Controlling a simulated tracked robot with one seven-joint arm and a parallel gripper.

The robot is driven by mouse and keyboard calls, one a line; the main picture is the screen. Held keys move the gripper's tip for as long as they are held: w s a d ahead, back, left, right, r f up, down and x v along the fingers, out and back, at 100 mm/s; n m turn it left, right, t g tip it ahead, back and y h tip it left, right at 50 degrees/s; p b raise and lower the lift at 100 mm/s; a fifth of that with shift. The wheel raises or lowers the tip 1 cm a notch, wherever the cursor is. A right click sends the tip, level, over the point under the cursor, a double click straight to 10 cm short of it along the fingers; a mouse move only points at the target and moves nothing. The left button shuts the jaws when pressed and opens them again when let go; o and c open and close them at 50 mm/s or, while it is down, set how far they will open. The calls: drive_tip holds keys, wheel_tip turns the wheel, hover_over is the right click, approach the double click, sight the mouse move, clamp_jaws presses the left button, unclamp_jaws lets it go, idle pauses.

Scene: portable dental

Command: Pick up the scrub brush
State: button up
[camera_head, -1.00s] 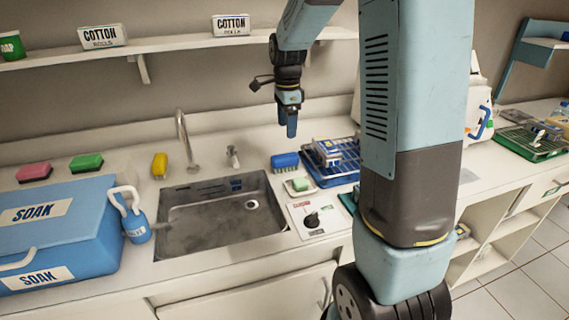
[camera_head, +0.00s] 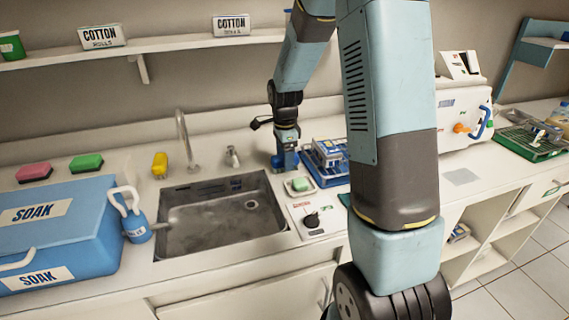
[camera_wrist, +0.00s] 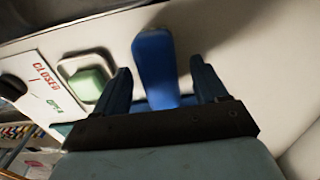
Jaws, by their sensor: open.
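The blue scrub brush (camera_wrist: 154,58) shows in the wrist view as a long, rounded blue shape between my two open fingers. My gripper (camera_head: 284,160) points down over the brush's place on the counter, right of the sink. In the wrist view a gap shows between the brush and each finger of my gripper (camera_wrist: 160,70). In the head view the gripper largely hides the brush. I cannot tell how far down its sides the fingertips reach.
A green soap bar (camera_head: 300,184) sits in a dish just in front. A blue rack (camera_head: 331,178) holding a metal-and-blue item stands close on the right. The sink (camera_head: 222,215), faucet (camera_head: 187,143) and a control panel (camera_head: 318,218) are nearby.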

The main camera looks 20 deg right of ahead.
drive_tip(key=shift+f, duration=0.1)
drive_tip(key=c, duration=1.2)
drive_tip(key=shift+r, duration=0.6)
wheel_tip(320, 180, up, 2)
drive_tip(key=shift+s+r, duration=0.15)
drive_tip(key=shift+r, duration=0.1)
drive_tip(key=s+r, duration=0.3)
drive_tip(key=s, duration=0.1)
drive_tip(key=s+r, duration=0.3)
drive_tip(key=s, duration=0.2)
drive_tip(key=s+r, duration=0.3)
drive_tip(key=s, duration=0.1)
drive_tip(key=shift+s+r, duration=0.15)
drive_tip(key=shift+s, duration=0.25)
